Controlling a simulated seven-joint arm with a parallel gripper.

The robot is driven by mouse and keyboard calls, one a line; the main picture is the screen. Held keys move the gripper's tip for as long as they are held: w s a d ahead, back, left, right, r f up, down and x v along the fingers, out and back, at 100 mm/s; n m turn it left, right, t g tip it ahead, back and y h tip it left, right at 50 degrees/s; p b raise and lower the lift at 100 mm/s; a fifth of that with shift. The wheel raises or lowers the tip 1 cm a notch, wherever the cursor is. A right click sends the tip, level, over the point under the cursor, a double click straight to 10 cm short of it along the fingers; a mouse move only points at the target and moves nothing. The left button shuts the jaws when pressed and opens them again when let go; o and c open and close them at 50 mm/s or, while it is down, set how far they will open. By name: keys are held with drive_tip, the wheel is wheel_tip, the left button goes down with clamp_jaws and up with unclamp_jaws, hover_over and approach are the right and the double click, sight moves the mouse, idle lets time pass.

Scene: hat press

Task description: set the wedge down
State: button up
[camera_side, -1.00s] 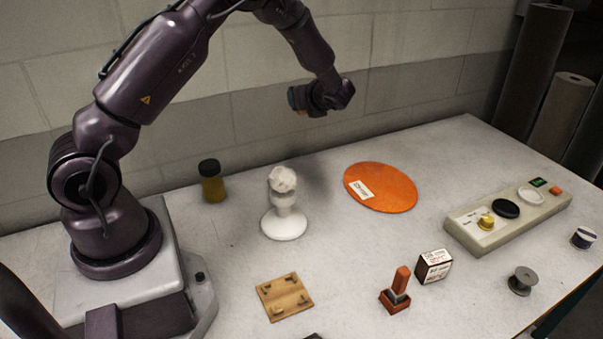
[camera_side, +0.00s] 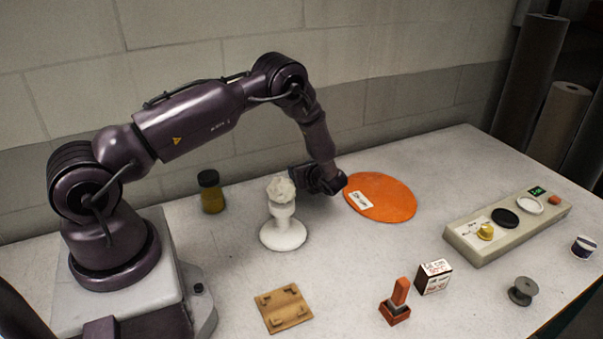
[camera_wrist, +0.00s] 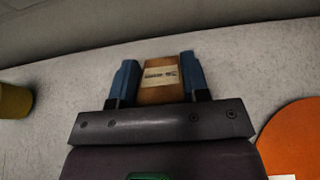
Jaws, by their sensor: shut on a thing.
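The wedge (camera_wrist: 159,80) is an orange-brown block with a pale printed label. In the wrist view it sits between the two blue fingers of my gripper (camera_wrist: 159,66), which are shut on it from both sides. In the side view my gripper (camera_side: 318,181) is low over the back of the table, between the white stand and the orange disc. The fingertips and the wedge are hidden there behind the wrist. I cannot tell whether the wedge touches the tabletop.
The white stand (camera_side: 283,228) with a lumpy top is close to the left of my gripper. The orange disc (camera_side: 388,197) lies close to the right. A dark-lidded amber jar (camera_side: 212,193) stands further left. A control panel (camera_side: 500,230) is far right. The wall is behind.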

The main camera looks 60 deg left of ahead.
drive_tip(key=shift+f, duration=0.4)
drive_tip(key=shift+f, duration=0.1)
drive_tip(key=o, duration=0.9)
